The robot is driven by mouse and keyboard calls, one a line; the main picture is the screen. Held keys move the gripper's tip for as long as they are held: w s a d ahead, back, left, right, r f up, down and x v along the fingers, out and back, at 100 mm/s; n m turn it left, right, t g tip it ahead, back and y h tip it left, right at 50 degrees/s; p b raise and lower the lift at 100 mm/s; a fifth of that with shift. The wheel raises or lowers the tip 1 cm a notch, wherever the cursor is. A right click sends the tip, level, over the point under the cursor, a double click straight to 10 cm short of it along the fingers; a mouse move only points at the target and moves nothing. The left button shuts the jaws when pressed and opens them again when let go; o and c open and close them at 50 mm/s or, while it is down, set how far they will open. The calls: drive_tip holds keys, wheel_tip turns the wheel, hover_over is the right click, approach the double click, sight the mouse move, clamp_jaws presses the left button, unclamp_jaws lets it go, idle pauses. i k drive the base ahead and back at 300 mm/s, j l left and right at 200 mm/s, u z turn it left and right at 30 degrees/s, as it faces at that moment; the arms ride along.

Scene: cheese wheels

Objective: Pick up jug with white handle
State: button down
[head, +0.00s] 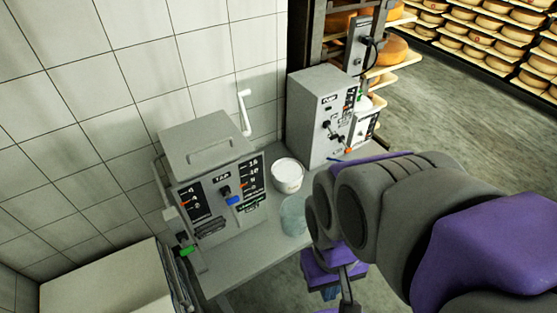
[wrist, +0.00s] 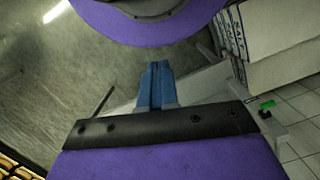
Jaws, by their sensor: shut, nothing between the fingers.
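In the head view, a pale translucent container (head: 293,217) stands on the grey table (head: 250,262), partly hidden by my arm. A white tub (head: 287,176) with pale contents stands just behind it. I cannot make out a white handle on either. A white item with a green part (head: 364,103) shows behind the right machine, too small to tell. My gripper (head: 328,293) hangs low, in front of the table's right side and apart from the containers. In the wrist view, its blue fingers (wrist: 157,68) are together and empty; no jug is clearly visible there.
Two grey control machines, left (head: 212,190) and right (head: 322,117), stand on the table. A tiled wall (head: 95,130) is behind. Salt sacks (wrist: 265,40) show in the wrist view. Cheese shelves (head: 490,35) stand far right; open floor (head: 440,105) lies before them.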

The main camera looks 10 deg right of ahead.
sight(291, 214)
drive_tip(key=k+l+z, duration=0.15)
drive_tip(key=z, duration=0.2)
drive_tip(key=k+l+z, duration=0.15)
drive_tip(key=l+z, duration=0.2)
drive_tip(key=k+l+z, duration=0.1)
drive_tip(key=z, duration=0.25)
drive_tip(key=l, duration=0.1)
